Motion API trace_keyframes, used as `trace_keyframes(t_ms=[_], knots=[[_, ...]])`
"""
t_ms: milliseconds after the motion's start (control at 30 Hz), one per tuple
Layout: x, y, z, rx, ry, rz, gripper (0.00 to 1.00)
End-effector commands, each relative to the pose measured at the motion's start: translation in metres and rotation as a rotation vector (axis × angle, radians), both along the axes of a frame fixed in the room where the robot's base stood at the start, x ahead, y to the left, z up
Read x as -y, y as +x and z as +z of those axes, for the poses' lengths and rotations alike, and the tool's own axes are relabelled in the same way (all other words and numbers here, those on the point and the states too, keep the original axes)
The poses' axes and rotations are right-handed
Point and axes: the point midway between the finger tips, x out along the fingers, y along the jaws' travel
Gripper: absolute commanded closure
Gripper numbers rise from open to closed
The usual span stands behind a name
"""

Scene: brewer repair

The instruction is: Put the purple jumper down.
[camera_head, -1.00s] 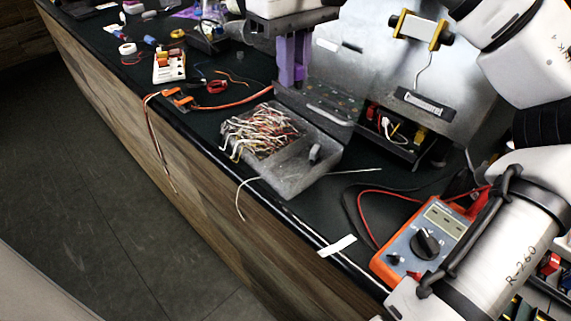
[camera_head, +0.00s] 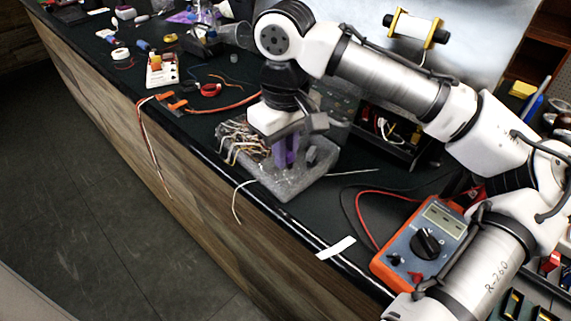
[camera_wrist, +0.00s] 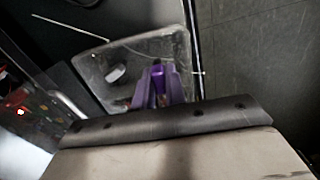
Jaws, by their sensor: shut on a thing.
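My gripper (camera_head: 286,163) has purple fingers and points down over the open right part of a clear plastic tray (camera_head: 290,190). In the wrist view the fingers (camera_wrist: 158,72) are close together, with a small purple piece, the purple jumper (camera_wrist: 158,84), between them. The jumper is hard to tell from the fingers and is not distinct in the head view. The tray also shows in the wrist view (camera_wrist: 100,72). I cannot tell whether the jumper touches the tray floor.
Several mixed jumper wires (camera_head: 240,143) fill the left part of the tray. A small grey piece (camera_wrist: 116,74) lies in the open part. An orange multimeter (camera_head: 425,245) stands to the right. Red clips (camera_head: 210,89) and a breadboard (camera_head: 161,70) lie to the left.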

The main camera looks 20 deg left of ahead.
Motion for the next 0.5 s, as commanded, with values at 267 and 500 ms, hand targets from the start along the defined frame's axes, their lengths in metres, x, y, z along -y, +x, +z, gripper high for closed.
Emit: trace_keyframes(t_ms=[267,500], knots=[[0.0,0.0,-0.037,-0.002,0.0,0.0,1.0],[0.0,0.0,-0.039,-0.001,0.0,0.0,1.0]])
